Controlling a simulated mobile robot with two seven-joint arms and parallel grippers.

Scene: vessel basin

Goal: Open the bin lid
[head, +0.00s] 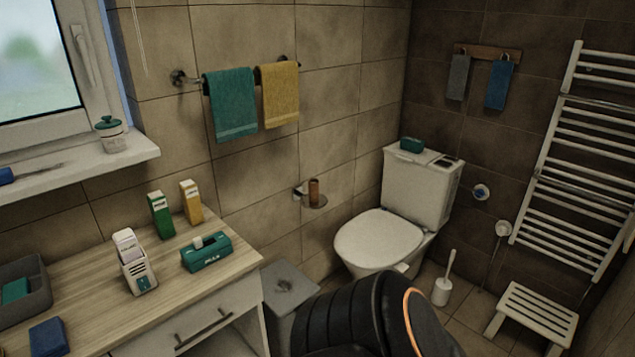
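A grey bin (276,318) stands on the floor between the wooden-topped cabinet and the toilet. Its grey lid (291,286) looks shut and lies flat on top, with a small darker mark or handle near its middle. A black arm part of mine with an orange ring comes up from the bottom edge and hides the bin's lower right side. Neither of my grippers shows in the head view, so I cannot see where they are relative to the lid.
The cabinet (226,281) with a drawer stands close left of the bin, carrying cartons and a teal tissue box (206,252). The toilet (378,238) is to the right, with a paper holder (314,192) on the wall above. A toilet brush (442,289) and white stool (535,314) stand farther right.

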